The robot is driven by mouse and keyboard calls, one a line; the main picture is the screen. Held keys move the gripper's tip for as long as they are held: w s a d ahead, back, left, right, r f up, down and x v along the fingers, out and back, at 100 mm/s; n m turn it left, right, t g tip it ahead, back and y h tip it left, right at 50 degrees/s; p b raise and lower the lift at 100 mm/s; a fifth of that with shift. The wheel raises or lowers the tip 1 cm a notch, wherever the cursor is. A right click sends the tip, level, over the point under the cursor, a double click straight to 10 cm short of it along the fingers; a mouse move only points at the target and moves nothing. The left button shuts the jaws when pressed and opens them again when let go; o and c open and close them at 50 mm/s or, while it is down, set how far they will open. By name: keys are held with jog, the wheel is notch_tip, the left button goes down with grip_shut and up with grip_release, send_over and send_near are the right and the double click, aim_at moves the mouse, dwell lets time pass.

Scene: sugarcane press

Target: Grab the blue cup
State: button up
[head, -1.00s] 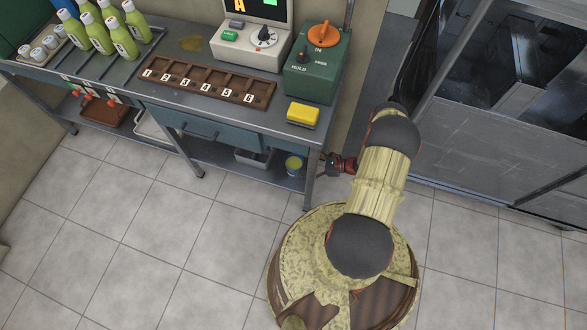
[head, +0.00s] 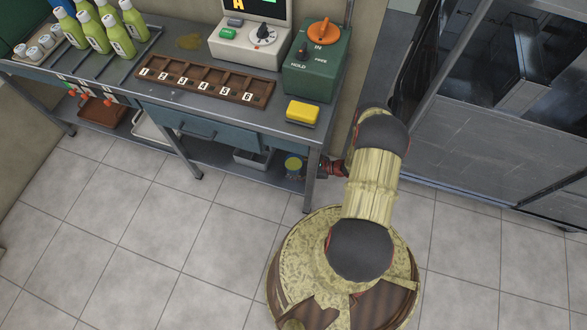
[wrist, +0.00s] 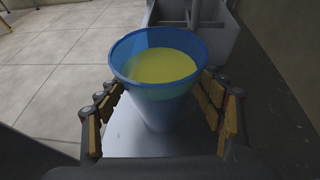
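The blue cup (wrist: 152,100) is a translucent, tapered cup with yellow-green liquid inside. In the wrist view it stands upright on a grey metal surface. In the head view the cup (head: 293,163) is small, on the lower shelf under the table's right end. My gripper (wrist: 163,88) is open, with one finger on each side of the cup. Gaps appear between the fingers and the cup's lower wall; whether the fingertips touch near the rim I cannot tell. In the head view my gripper (head: 324,168) is partly hidden by the table leg.
A grey metal bin (wrist: 195,45) stands just behind the cup; it also shows in the head view (head: 250,157). The table (head: 222,121) overhangs the shelf, with a leg (head: 309,190) close to my gripper. The tiled floor to the left is clear.

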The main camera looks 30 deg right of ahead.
jog(key=c, duration=1.2)
jog(key=shift+c, duration=0.7)
jog(key=shift+r, duration=0.1)
